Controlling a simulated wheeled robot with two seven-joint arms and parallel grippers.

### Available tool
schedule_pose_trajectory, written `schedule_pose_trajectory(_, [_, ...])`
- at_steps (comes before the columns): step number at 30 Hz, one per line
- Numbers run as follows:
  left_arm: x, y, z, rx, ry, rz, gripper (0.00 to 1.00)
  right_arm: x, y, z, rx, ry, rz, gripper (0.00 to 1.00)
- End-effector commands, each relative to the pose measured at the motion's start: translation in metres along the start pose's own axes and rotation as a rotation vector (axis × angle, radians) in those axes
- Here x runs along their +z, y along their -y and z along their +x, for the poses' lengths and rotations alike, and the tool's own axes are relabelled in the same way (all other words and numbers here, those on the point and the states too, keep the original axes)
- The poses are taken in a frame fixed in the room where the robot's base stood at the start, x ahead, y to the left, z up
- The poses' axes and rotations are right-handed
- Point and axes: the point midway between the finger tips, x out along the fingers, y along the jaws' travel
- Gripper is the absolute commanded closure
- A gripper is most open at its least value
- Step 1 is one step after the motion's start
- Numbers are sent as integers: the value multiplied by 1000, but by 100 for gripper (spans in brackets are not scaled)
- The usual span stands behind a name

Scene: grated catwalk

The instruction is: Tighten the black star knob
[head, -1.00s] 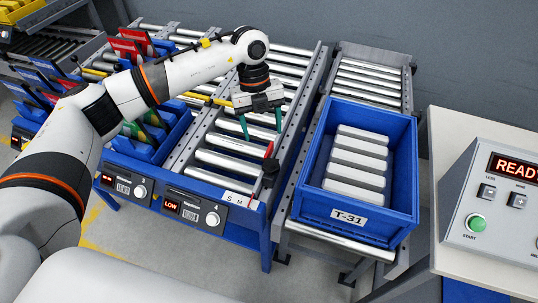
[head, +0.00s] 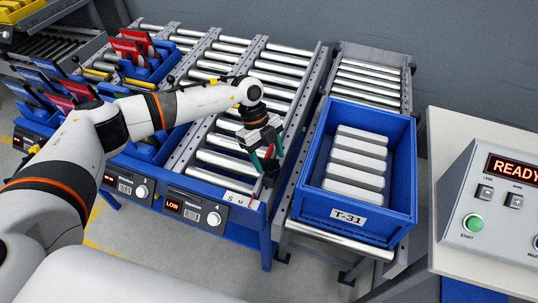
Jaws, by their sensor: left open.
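The black star knob (head: 270,168) is at the front right corner of the roller lane, on the side rail above the plate marked S M (head: 238,198). My left gripper (head: 267,160) is open just above and around the knob, its green fingers pointing down. One finger is on the knob's left, the other on its right and behind. The gripper partly hides the knob and the red piece beside it; I cannot tell whether the fingers touch it. My right gripper is not in view.
A blue crate (head: 312,190) labelled T-31 with several grey-white blocks stands close on the right. A control panel (head: 480,225) reading READY is at far right. Blue bins with red and blue cards (head: 130,45) stand on the lanes at left.

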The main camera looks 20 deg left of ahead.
Motion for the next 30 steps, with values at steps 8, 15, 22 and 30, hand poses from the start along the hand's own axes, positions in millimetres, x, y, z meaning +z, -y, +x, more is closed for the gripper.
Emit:
schedule_pose_trajectory(8, [0, 0, 9, 0, 0, 0, 36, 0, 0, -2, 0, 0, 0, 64])
schedule_pose_trajectory(15, [0, 0, 8, 0, 0, 0, 54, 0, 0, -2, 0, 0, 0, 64])
schedule_pose_trajectory(22, [0, 0, 8, 0, 0, 1, 81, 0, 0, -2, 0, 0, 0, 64])
schedule_pose_trajectory(30, [0, -1, 9, -19, 0, 47, 81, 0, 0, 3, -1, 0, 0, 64])
